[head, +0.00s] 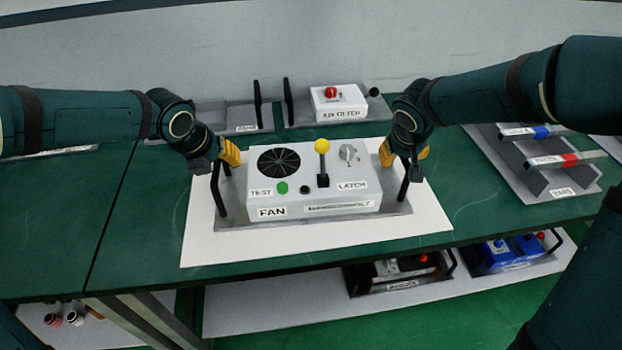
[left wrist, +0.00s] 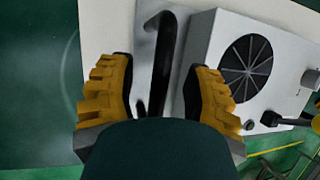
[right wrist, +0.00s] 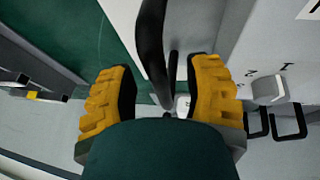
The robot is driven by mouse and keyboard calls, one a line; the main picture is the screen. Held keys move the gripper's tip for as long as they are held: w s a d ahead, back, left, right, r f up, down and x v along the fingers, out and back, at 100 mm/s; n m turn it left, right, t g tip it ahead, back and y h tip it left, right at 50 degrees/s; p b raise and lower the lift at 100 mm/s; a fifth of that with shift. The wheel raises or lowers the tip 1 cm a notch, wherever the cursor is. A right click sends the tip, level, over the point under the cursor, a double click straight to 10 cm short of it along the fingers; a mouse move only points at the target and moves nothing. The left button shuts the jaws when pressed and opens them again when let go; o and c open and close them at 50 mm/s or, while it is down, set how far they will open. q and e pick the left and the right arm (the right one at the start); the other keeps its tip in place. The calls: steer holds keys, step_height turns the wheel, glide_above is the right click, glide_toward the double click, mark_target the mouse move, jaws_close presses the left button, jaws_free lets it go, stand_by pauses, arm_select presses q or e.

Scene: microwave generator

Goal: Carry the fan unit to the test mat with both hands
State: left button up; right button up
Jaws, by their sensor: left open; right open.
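The fan unit (head: 318,198), a light grey box with a black round grille, a yellow-knobbed lever and a green button, sits on a white mat (head: 210,243) on the green bench. A black handle (head: 218,190) stands at its left end and another (head: 404,183) at its right end. My left gripper (head: 229,157) is open at the left handle; in the left wrist view the handle (left wrist: 163,50) stands between the spread fingers. My right gripper (head: 392,155) is open at the right handle, which shows between its fingers in the right wrist view (right wrist: 151,40).
An air filter unit (head: 338,105) on a tray stands behind the fan unit. A bars rack (head: 545,170) stands at the right. A lower shelf (head: 300,310) holds a dark unit and a blue unit (head: 515,250). The bench left of the mat is clear.

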arm_select(q)
jaws_close()
arm_select(e)
jaws_close()
arm_select(q)
steer(key=shift+r, duration=0.3)
arm_select(e)
steer(key=shift+r, duration=0.25)
